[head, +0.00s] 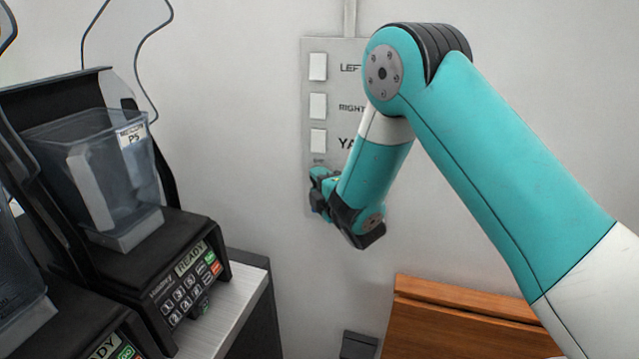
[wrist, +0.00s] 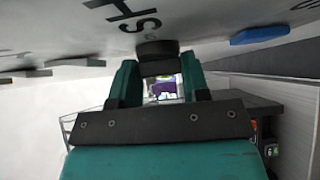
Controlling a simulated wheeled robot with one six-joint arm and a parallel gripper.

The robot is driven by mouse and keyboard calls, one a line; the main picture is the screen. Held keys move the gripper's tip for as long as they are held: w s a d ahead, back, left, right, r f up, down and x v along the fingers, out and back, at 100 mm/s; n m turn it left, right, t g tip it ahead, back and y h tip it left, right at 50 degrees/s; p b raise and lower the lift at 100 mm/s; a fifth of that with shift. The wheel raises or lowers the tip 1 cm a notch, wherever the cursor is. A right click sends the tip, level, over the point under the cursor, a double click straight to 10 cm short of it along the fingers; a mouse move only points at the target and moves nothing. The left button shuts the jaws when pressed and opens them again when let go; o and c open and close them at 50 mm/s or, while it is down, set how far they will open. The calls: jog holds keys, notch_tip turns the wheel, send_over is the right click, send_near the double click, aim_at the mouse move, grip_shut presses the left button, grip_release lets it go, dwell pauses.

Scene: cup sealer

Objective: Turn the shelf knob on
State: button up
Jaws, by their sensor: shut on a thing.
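A grey wall panel (head: 318,50) with white switches labelled LEFT, RIGHT and one starting "YA" is in the head view. My gripper (head: 319,190) is at the lower part of this panel and hides what is there. In the wrist view, a dark round knob (wrist: 158,50) sits on the panel surface beside letters that read "SH". The two fingers of my gripper (wrist: 159,80) stand on either side of the knob, shut on it. The knob's on or off position cannot be told.
A black blender (head: 150,270) with a clear jug (head: 105,185) stands on a counter (head: 240,310) at the left. A wooden board (head: 450,320) is below at the right. A blue part (wrist: 263,35) shows on the panel in the wrist view.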

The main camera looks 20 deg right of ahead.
jog(key=shift+f+b, duration=0.2)
jog(key=shift+b, duration=0.4)
jog(key=m+t+h+b, duration=0.2)
jog(key=m+h+b, duration=0.2)
jog(key=b, duration=1.4)
jog(key=f+m+t+h+b, duration=0.1)
jog(key=m+h+b, duration=0.3)
jog(key=m+b, duration=0.5)
jog(key=a+m+t+h+b, duration=0.1)
jog(key=m+t+h+b, duration=0.2)
jog(key=b, duration=2.5)
jog(key=shift+w+f+m+t+h, duration=0.15)
jog(key=shift+m+h, duration=0.4)
jog(key=shift+m, duration=0.55)
jog(key=shift+w+f+m+t+h, duration=0.15)
jog(key=shift+m+h, duration=0.4)
jog(key=shift+m, duration=0.55)
jog(key=shift+r+m+g+h+b, duration=0.15)
jog(key=shift+m+g+h+b, duration=0.35)
jog(key=shift+m+h, duration=0.85)
jog(key=shift+r+m+g+h+b, duration=0.2)
jog(key=shift+m+g+h, duration=0.4)
jog(key=shift+m+h, duration=0.75)
jog(key=shift+r+m+g, duration=0.1)
jog(key=shift+m+g, duration=0.2)
jog(key=shift+m, duration=0.5)
jog(key=o, duration=0.9)
